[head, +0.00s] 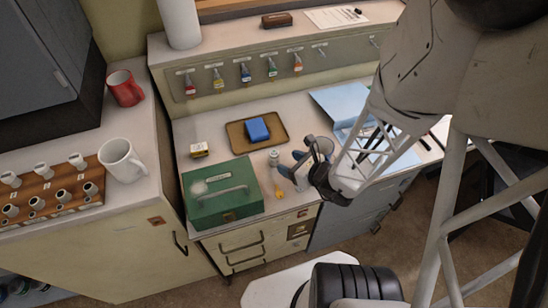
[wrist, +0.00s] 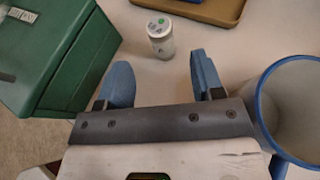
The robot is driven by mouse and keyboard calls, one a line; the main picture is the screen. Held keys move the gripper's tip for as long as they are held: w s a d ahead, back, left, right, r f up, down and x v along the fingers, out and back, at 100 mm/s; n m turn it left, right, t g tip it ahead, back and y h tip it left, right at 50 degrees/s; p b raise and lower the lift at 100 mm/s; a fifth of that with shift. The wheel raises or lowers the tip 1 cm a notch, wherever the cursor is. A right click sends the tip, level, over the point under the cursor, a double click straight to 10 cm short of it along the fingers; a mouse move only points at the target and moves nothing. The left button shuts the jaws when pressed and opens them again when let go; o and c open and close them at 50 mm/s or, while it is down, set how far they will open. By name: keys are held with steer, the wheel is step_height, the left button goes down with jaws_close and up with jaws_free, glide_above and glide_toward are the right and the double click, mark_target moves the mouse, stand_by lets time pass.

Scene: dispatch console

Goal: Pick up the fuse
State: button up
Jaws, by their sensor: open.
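A small pale cylinder with a green dot on its top, which looks like the fuse (head: 274,158), stands upright on the counter between the green box and my gripper. In the wrist view the fuse (wrist: 161,40) is just beyond the fingertips, roughly centred between them, with space around it. My gripper (head: 291,164) is low over the counter, right of the fuse in the head view. Its two blue fingers are apart and empty in the wrist view (wrist: 158,60). Nothing hides the fuse in the wrist view.
A green metal box (head: 224,196) stands left of the fuse. A blue-rimmed cup (wrist: 292,105) is close to the right finger. A brown tray (head: 237,127) with a blue block (head: 257,129) lies behind.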

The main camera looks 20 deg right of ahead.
mark_target(274, 156)
steer(key=shift+x, duration=1.05)
steer(key=shift+w, duration=0.1)
steer(key=shift+x, duration=2.55)
steer(key=c, duration=1)
steer(key=shift+r, duration=0.15)
